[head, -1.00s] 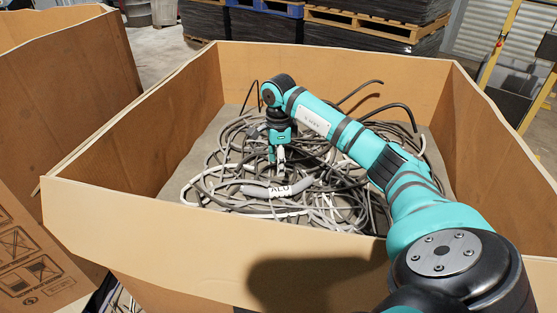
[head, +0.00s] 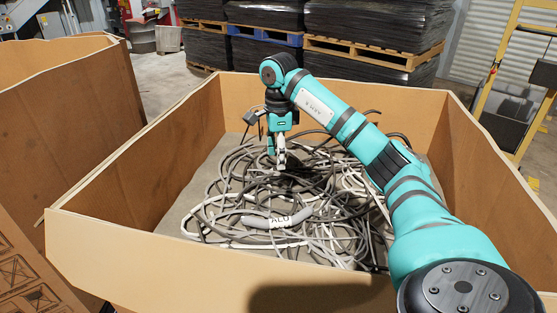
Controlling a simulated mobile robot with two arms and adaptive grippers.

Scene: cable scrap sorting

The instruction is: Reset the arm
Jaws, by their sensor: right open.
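My right arm reaches in from the lower right over a large open cardboard box. My right gripper (head: 276,158) points down above the cable pile (head: 240,190), toward its back part. Its jaws are open, with nothing seen between them. A grey cable piece with a white "ALU" label (head: 279,222) lies on the pile in front of the gripper, apart from it. My left gripper is not in the picture.
The box walls (head: 160,265) stand around the pile on all sides. A second cardboard box (head: 75,110) stands at the left. Wrapped black stacks on pallets (head: 375,52) and a yellow frame (head: 495,60) are behind.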

